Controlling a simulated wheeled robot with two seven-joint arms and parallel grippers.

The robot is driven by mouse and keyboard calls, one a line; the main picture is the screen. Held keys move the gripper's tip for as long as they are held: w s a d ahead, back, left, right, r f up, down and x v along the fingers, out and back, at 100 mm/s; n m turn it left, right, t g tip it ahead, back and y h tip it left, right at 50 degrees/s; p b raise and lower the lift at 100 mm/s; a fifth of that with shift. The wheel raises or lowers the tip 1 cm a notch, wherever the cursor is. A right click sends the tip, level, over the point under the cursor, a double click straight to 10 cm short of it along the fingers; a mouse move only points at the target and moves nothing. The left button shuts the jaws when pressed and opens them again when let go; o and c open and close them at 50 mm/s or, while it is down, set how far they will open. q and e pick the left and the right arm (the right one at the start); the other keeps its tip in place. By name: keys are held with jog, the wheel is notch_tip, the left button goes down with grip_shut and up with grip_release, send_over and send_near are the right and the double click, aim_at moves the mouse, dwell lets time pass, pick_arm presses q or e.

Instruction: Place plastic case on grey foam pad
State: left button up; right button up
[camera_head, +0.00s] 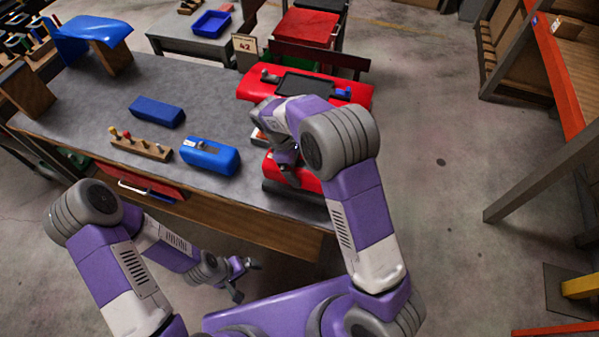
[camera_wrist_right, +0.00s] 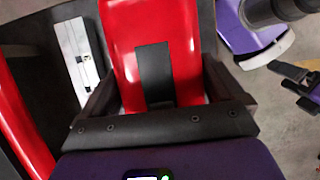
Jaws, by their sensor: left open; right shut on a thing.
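A red plastic case (camera_head: 307,180) with a dark strip on top is under my right gripper (camera_head: 286,160), at the near right part of the grey table. It also shows in the right wrist view (camera_wrist_right: 185,45), between the dark fingers, and my right gripper is shut on it. A dark grey pad (camera_head: 290,192) shows just below the case near the table edge. The gripper and wrist hide part of the case, and I cannot tell whether it touches the pad. My left gripper (camera_head: 248,280) is open and empty, low over the floor in front of the table.
Two blue cases (camera_head: 157,111) (camera_head: 209,157) and a wooden block with pegs (camera_head: 141,148) lie on the table (camera_head: 215,90). A large red unit with a dark screen (camera_head: 305,85) stands behind my right gripper. An orange-framed rack (camera_head: 560,80) is at the right.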

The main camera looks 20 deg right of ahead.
jog(key=shift+f, duration=1.6)
jog(key=shift+f+b, duration=0.15)
jog(key=shift+b, duration=0.15)
jog(key=o, duration=1.7)
jog(key=p+v, duration=0.2)
jog(key=v, duration=1)
